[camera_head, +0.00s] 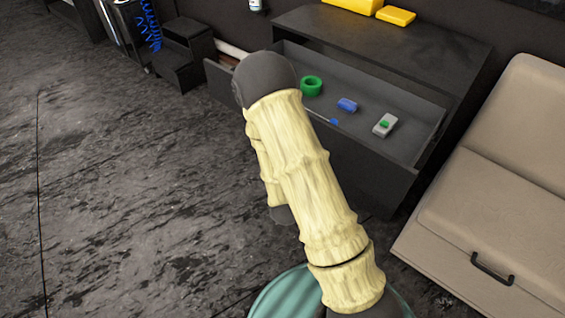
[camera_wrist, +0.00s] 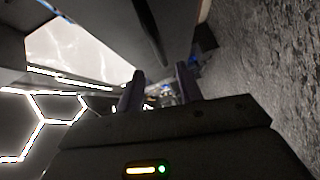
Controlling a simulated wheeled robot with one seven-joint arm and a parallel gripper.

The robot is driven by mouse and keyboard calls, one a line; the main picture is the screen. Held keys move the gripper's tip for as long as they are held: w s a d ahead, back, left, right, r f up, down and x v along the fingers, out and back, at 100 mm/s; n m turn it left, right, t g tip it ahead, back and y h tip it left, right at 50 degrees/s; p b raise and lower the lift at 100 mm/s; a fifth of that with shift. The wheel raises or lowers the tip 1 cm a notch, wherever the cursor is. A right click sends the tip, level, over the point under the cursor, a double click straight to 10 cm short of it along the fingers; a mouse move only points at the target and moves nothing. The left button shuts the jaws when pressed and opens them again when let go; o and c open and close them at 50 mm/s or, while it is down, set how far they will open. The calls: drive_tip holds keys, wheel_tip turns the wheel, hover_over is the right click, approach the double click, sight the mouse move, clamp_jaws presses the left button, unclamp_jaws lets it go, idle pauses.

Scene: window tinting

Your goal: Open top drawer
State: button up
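The top drawer (camera_head: 372,166) of the dark cabinet (camera_head: 400,48) is pulled well out in the head view, and its inside shows. In it lie a green ring (camera_head: 311,86), a blue block (camera_head: 347,105), a grey and green item (camera_head: 384,125) and a small thin tool by my arm. My arm crosses over the drawer's front and hides part of it. My gripper is hidden in the head view. In the wrist view my gripper (camera_wrist: 160,84) has its two dark fingers apart, with nothing seen held between them. Its contact with the drawer cannot be told.
Yellow items (camera_head: 395,16) lie on the cabinet top. A beige padded piece with a dark handle (camera_head: 492,268) stands close to the drawer's right. Dark steps (camera_head: 183,55) and a blue coiled hose (camera_head: 150,25) are at back left. The floor (camera_head: 120,190) at left is clear.

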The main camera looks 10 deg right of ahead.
drive_tip(key=shift+s+r+p, duration=0.25)
drive_tip(key=shift+s+p, duration=0.15)
drive_tip(key=shift+p, duration=1.4)
drive_tip(key=s+p, duration=0.7)
drive_tip(key=shift+s+a+r, duration=0.15)
drive_tip(key=shift+a+r, duration=0.15)
drive_tip(key=shift+a, duration=0.1)
